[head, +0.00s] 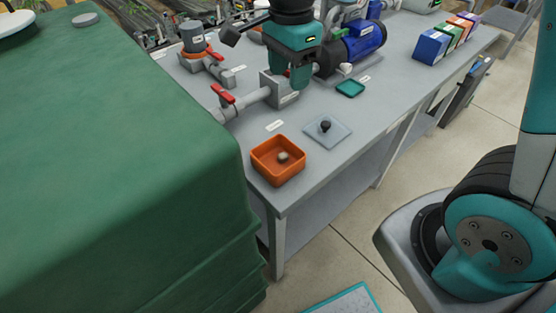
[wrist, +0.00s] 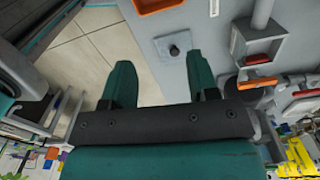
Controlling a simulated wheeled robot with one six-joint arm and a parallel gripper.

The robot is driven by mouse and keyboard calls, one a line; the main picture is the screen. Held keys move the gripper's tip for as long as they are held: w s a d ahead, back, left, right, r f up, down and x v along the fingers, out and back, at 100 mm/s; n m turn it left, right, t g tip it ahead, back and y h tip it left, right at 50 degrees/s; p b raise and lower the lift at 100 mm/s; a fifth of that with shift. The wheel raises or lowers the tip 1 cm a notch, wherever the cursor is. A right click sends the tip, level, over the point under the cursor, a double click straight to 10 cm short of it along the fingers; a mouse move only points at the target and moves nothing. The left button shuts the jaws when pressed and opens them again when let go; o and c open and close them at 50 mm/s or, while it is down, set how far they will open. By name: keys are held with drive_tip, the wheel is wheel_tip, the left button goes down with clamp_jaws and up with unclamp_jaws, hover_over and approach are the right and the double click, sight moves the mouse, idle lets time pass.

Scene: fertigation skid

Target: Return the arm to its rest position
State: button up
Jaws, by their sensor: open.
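My gripper (head: 299,84) is over the grey bench in the head view, pointing down beside the valve pipework and the blue pump. In the wrist view its two teal fingers (wrist: 160,82) stand wide apart with nothing between them. I cannot tell from the head view how far the fingertips are above the bench. The rest of my arm above the gripper is mostly cut off by the top edge of the head view.
An orange tray (head: 262,172) holding a small beige piece, a grey plate (head: 340,139) with a black knob, and a teal tray (head: 350,88) lie on the bench (head: 310,180). Red-handled valves (head: 222,94), a blue pump (head: 365,40) and coloured boxes (head: 431,47) stand nearby. A green tank (head: 110,150) fills the left.

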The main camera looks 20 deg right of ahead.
idle(0.4)
drive_tip(key=s+a+r+n+y+p, duration=0.1)
drive_tip(key=s+a+r+n+y, duration=0.1)
drive_tip(key=s+n, duration=0.7)
drive_tip(key=s+a+r+n+y+p, duration=0.1)
drive_tip(key=s+a+r+n+y, duration=0.1)
drive_tip(key=s+n, duration=0.7)
wheel_tip(320, 180, up, 3)
drive_tip(key=a+n, duration=0.1)
drive_tip(key=n, duration=0.3)
drive_tip(key=shift+s+a+f+n, duration=0.15)
drive_tip(key=shift+s+a+n, duration=0.2)
drive_tip(key=shift+s+n, duration=0.05)
